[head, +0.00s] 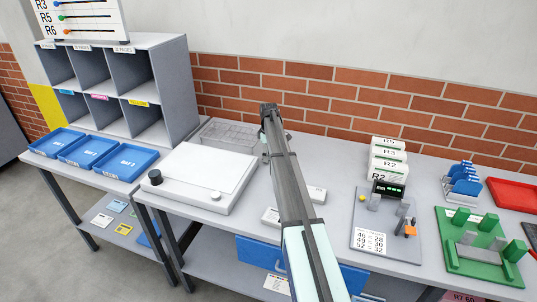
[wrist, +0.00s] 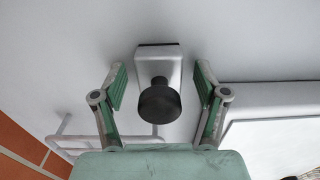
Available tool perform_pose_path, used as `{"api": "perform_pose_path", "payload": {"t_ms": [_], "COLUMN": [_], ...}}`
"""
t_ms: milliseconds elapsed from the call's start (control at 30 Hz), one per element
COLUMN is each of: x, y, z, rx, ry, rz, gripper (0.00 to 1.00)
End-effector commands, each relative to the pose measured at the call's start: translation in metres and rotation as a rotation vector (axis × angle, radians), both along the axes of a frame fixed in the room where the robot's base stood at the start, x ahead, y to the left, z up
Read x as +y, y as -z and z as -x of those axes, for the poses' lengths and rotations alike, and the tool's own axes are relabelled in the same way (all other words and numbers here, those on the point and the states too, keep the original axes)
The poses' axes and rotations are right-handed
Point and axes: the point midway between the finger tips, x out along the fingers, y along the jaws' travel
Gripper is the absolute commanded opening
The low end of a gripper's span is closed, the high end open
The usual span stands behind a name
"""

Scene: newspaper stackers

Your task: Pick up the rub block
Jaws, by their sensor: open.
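The rub block (wrist: 157,65) shows in the wrist view as a small light grey block with a dark edge at its far end and a round black knob (wrist: 160,102) on it. It lies on the grey bench top. My gripper (wrist: 161,82) is open, with one green-padded finger on each side of the block and knob and a gap on both sides. In the head view my gripper (head: 268,110) is at the far end of my arm, over the back of the bench. I cannot make out the rub block there; my arm probably hides it.
A white flat-topped unit (head: 200,172) stands left of my arm, close beside the block in the wrist view (wrist: 270,130). A wire tray (head: 228,134) is by the brick wall. White card stacks (head: 388,158) and a green fixture (head: 480,245) stand to the right.

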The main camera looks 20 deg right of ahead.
Motion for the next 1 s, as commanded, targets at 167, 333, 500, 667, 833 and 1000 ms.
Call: {"api": "perform_pose_path", "payload": {"t_ms": [167,333,500,667,833,1000], "x": [0.000,0.000,0.000,0.000,0.000,0.000], "y": [0.000,0.000,-0.001,-0.002,-0.009,-0.029], "z": [0.000,0.000,0.000,0.000,-0.001,-0.001], "rx": [0.000,0.000,0.000,0.000,-0.002,-0.002], "ry": [0.000,0.000,0.000,0.000,0.000,0.000], "rz": [0.000,0.000,0.000,0.000,0.001,0.001], "gripper": [0.45,0.00,0.00,0.00,0.00,0.00]}}
